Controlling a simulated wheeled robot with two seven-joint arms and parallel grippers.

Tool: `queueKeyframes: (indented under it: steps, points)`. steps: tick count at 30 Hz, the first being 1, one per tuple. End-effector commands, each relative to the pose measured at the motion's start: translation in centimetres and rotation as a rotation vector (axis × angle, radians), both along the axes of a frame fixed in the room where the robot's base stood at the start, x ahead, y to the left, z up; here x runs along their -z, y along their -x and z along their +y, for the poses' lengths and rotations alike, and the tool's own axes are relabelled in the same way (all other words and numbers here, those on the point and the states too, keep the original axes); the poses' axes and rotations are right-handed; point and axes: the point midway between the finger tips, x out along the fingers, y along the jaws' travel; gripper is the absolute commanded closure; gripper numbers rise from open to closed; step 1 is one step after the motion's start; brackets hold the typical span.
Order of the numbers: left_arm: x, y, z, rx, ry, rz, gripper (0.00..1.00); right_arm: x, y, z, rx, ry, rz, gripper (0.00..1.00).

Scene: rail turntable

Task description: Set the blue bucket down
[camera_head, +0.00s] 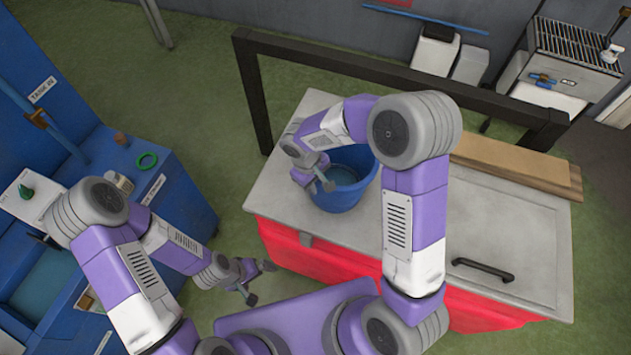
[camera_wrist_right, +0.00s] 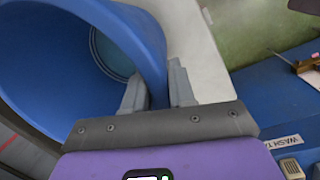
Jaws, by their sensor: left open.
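The blue bucket (camera_head: 347,192) is upright over the grey counter top (camera_head: 270,190); I cannot tell whether its base touches the top. Liquid or a paler blue floor shows inside it. My right gripper (camera_head: 320,180) is at its near left rim. In the right wrist view the bucket wall (camera_wrist_right: 110,35) runs between the two fingers (camera_wrist_right: 158,88), one inside and one outside, and they look closed on it. My left gripper (camera_head: 260,282) is open and empty, low in front of the red cabinet, away from the bucket.
A black rail frame (camera_head: 390,72) runs behind the counter. Wooden boards (camera_head: 520,165) lie at its right rear. The right half of the counter has a lid with a black handle (camera_head: 483,268). A blue station (camera_head: 160,190) with a green ring (camera_head: 147,160) stands at left.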

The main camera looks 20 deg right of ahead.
Motion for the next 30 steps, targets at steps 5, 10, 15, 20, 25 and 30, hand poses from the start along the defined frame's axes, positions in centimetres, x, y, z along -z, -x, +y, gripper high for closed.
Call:
queueKeyframes:
  steps: [5, 10, 15, 20, 25, 30]
  points:
    - [0.0, 0.0, 0.0, 0.000, 0.000, 0.000, 0.00, -0.1, 0.0, 0.0, 0.000, 0.000, 0.000, 0.54]
    - [0.0, 0.0, 0.0, 0.000, 0.000, 0.000, 0.00, -0.1, 0.0, 0.0, 0.000, 0.000, 0.000, 0.54]
    - [-0.4, 0.0, 0.0, 0.000, 0.000, 0.000, 0.00, -0.6, -0.1, 0.0, 0.000, 0.000, -0.002, 0.54]
    - [-0.6, 0.0, 0.0, 0.000, 0.000, 0.000, 0.00, -3.3, -0.2, 0.5, 0.001, -0.002, -0.007, 0.54]
    - [-0.9, 0.0, 0.0, 0.000, 0.000, 0.000, 0.00, -7.1, -0.2, 1.2, 0.001, -0.003, -0.007, 0.54]
    - [-1.2, 0.0, 0.0, 0.000, 0.000, 0.000, 0.00, -10.2, -0.2, 1.7, 0.000, -0.001, -0.004, 0.54]
